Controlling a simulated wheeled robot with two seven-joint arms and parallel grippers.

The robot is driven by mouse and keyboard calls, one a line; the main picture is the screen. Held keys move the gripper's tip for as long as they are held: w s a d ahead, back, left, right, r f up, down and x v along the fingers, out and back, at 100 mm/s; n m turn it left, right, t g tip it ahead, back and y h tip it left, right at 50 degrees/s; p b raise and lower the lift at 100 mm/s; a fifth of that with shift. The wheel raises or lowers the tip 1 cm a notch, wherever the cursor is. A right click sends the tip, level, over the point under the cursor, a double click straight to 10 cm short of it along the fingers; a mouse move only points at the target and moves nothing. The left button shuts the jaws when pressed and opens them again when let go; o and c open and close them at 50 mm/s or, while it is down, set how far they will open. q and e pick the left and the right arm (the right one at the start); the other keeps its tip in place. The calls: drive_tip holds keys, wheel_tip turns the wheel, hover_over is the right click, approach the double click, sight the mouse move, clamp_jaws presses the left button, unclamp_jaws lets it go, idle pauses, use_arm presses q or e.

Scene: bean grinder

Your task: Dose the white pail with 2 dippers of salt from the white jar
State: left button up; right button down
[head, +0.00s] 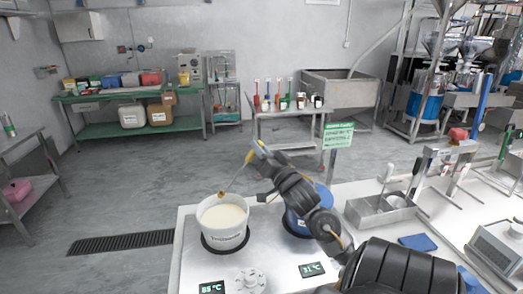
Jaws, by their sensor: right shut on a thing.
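The white pail (222,238) stands on a dark ring on the left of the white counter, with pale cream contents inside its rim. My right gripper (256,154) is above and to the right of the pail, shut on the dipper (236,179). The dipper slants down to the left, and its small brownish end is over the pail's far rim; whether it carries salt is too small to tell. A small white round vessel (396,200) in the metal tray may be the white jar, but I cannot tell. My left gripper is out of view.
A blue pail (293,222) is partly hidden behind my right arm. The metal tray (377,217) holds upright utensils, with a blue cloth (418,242) in front. A green sign (338,135) stands at the counter's back edge. A scale (497,245) is at right.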

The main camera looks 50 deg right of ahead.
drive_tip(key=shift+w+a+r, duration=0.25)
drive_tip(key=shift+w, duration=0.05)
drive_tip(key=w+a+r+n+g+y+p, duration=0.2)
drive_tip(key=w+a+r+n+g+p, duration=0.1)
drive_tip(key=w+a+n, duration=0.4)
drive_tip(key=shift+w+r+y+p, duration=0.25)
drive_tip(key=shift+r+p, duration=0.25)
drive_tip(key=shift+p, duration=0.35)
drive_tip(key=shift+s, duration=0.1)
